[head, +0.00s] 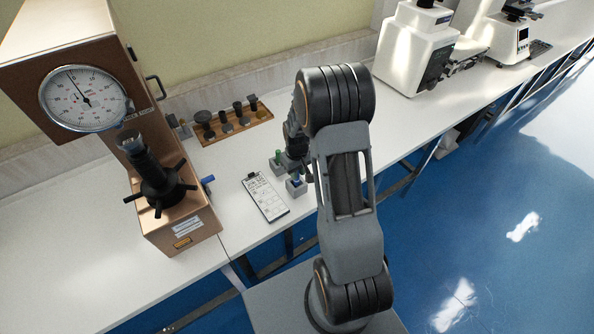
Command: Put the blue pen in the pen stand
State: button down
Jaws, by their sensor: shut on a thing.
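My gripper (304,173) is low over the white bench, partly hidden behind my own arm, so its fingertips are hard to make out. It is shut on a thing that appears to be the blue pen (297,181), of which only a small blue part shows. That blue part is at the top of a small grey block (296,188), seemingly a pen stand. I cannot tell whether the pen is inside it or just above it. A second grey block (277,165) with a green piece (278,154) stands just behind and to the left.
A clipboard (265,197) lies left of the blocks. A large brown hardness tester (175,228) with a dial stands farther left. A wooden rack (235,129) of several dark parts is at the back. White testers (412,48) stand at the back right. Clear bench lies at front left.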

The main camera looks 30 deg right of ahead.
jog(key=shift+f+b, duration=0.95)
jog(key=shift+f, duration=0.3)
jog(key=c, duration=0.9)
grip_release()
jog(key=shift+r, duration=0.1)
notch_tip(320, 180, up, 14)
jog(key=b, duration=0.1)
jog(key=s+a+r+t, duration=0.1)
jog(key=s+a+r, duration=0.1)
jog(key=s, duration=0.3)
jog(key=s+a+r+t, duration=0.1)
jog(key=s+a+r, duration=0.2)
jog(key=s+a, duration=0.1)
jog(key=s+a+r+m+t, duration=0.1)
jog(key=s+a+r+t, duration=0.1)
jog(key=s, duration=0.4)
jog(key=shift+s+a+r, duration=0.4)
jog(key=shift+a+r, duration=0.25)
jog(key=shift+r, duration=0.1)
